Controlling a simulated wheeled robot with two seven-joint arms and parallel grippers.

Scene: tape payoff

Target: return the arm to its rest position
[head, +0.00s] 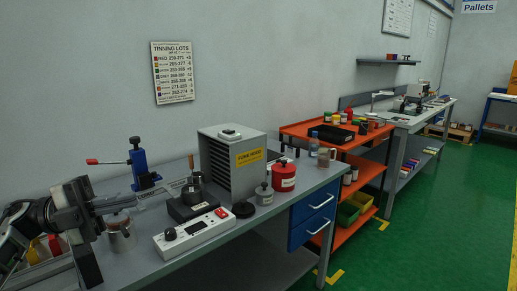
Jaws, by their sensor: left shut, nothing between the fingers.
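My left arm (22,222) comes in from the left edge over the near end of the grey bench (218,246). Its gripper (150,196) points right and is shut and empty, low over the bench. Its tips are close to the dark pot on a black base (192,204); I cannot tell whether they touch. A metal-and-copper-coloured jar (119,234) stands just below the gripper in the picture, partly hidden by it. My right gripper is not in view.
A blue clamp with a red handle (140,164) stands behind the gripper. A white control box (193,232), a fume hood (226,160), a grey canister (264,195) and a red canister (284,177) crowd the bench. An orange shelf cart (365,169) stands beyond. Green floor at right is clear.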

